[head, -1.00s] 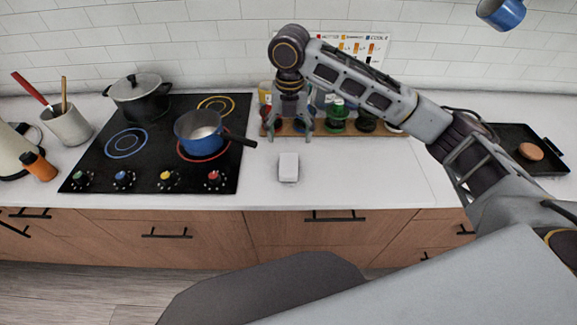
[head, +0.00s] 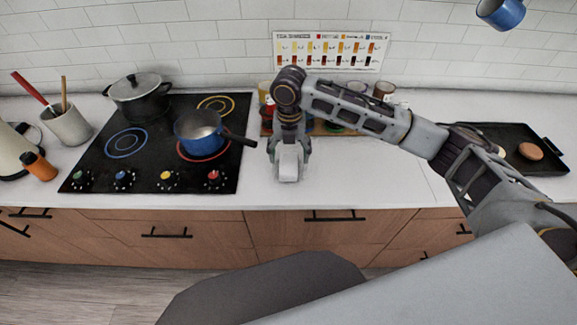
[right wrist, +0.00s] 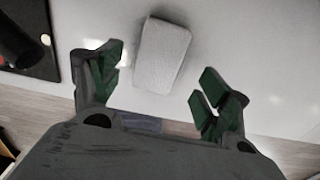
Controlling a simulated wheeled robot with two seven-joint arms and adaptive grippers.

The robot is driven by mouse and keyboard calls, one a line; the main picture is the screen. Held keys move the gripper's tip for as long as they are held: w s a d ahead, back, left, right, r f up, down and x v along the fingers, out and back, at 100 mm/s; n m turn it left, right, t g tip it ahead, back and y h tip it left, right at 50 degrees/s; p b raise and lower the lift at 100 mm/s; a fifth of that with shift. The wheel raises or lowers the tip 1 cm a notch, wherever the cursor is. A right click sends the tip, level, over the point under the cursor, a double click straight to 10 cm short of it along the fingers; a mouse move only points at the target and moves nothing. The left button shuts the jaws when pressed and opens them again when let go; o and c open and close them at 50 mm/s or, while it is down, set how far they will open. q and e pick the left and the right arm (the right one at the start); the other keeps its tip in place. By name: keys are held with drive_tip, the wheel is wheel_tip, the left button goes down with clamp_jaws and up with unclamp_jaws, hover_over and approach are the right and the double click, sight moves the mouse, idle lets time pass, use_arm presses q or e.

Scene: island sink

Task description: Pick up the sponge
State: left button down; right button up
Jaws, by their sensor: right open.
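The sponge (head: 289,166) is a small white block lying on the white countertop to the right of the stove. My right gripper (head: 289,160) is open, pointing down over the sponge, with its fingers on either side in the head view. In the right wrist view the sponge (right wrist: 162,55) lies just beyond the open fingertips (right wrist: 163,88), between their lines, and nothing is held. I cannot tell the exact height of the fingers above the counter. My left gripper is not in view.
A blue pot (head: 196,127) with a dark handle pointing toward the gripper sits on the black stove (head: 130,175). Behind the gripper, a wooden rack (head: 325,128) holds several jars. A dark tray (head: 500,140) lies at the right. The counter right of the sponge is clear.

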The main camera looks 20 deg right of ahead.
sight(289, 163)
drive_tip(key=shift+f, duration=0.1)
drive_tip(key=shift+w+f, duration=0.15)
drive_tip(key=shift+f, duration=2.35)
drive_tip(key=shift+c, duration=0.4)
drive_tip(key=c, duration=0.9)
